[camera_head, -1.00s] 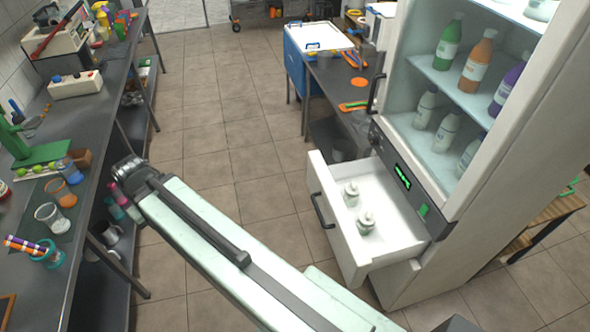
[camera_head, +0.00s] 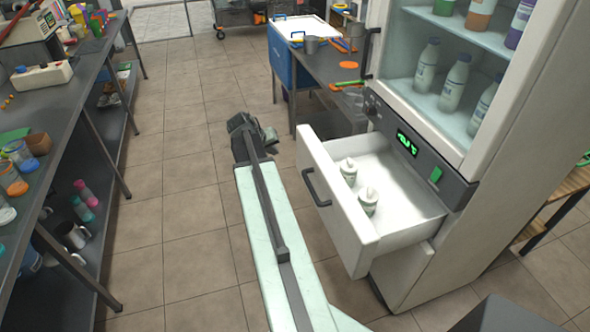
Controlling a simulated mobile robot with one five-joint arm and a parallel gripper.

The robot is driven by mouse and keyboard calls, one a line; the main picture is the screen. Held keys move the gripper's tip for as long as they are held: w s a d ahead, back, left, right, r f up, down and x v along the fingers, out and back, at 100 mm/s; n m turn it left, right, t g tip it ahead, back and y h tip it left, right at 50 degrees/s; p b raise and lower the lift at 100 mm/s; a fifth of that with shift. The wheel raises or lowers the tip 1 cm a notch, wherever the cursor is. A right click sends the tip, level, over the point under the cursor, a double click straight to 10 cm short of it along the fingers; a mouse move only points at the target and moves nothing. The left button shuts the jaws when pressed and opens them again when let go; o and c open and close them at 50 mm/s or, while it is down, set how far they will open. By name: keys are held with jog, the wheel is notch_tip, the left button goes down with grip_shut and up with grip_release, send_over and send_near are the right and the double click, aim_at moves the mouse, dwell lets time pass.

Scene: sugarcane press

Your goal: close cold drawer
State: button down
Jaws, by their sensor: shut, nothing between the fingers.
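The cold drawer (camera_head: 345,222) is a white drawer at the bottom of the fridge cabinet (camera_head: 440,130). It stands pulled out to the left, with a dark bar handle (camera_head: 316,188) on its front. Two small white bottles (camera_head: 368,200) stand inside it. My gripper (camera_head: 262,138) is at the far end of my pale green arm, to the left of the drawer and beyond it. It is apart from the drawer and empty. Its fingers are small and partly hidden behind the wrist.
A dark bench (camera_head: 62,130) with cups and tools runs along the left. A dark table (camera_head: 333,75) with a blue cooler box (camera_head: 292,50) stands behind the drawer. The tiled floor (camera_head: 175,190) between them is clear.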

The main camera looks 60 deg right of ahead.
jog(key=b, duration=0.8)
send_near(298, 158)
jog(key=x, duration=0.4)
jog(key=shift+d+f, duration=0.2)
jog(key=shift+f, duration=0.1)
